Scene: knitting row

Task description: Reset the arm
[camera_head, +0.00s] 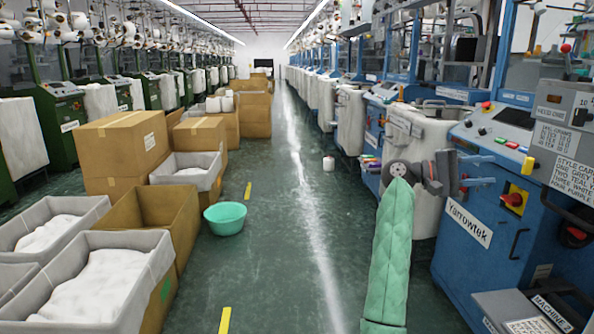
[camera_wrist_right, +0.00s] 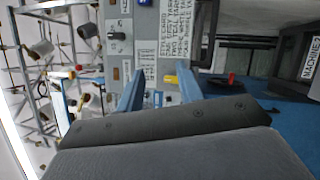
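My right arm (camera_head: 391,250), in a quilted green sleeve, reaches up from the bottom of the head view. My right gripper (camera_head: 488,170) points right, in front of the blue Yarrowtek knitting machine (camera_head: 470,225). In the right wrist view its two blue fingers stand apart with nothing held between them (camera_wrist_right: 160,78). Behind them is the machine's grey control panel with labels (camera_wrist_right: 148,30). I cannot tell how close the fingers are to the machine. My left gripper is not in view.
A white drum-like bin (camera_head: 425,135) stands close behind my right gripper. Cardboard boxes (camera_head: 120,145) and lined bins (camera_head: 60,255) line the left side, with a teal basin (camera_head: 226,218) on the floor. The middle aisle floor (camera_head: 290,270) is mostly clear.

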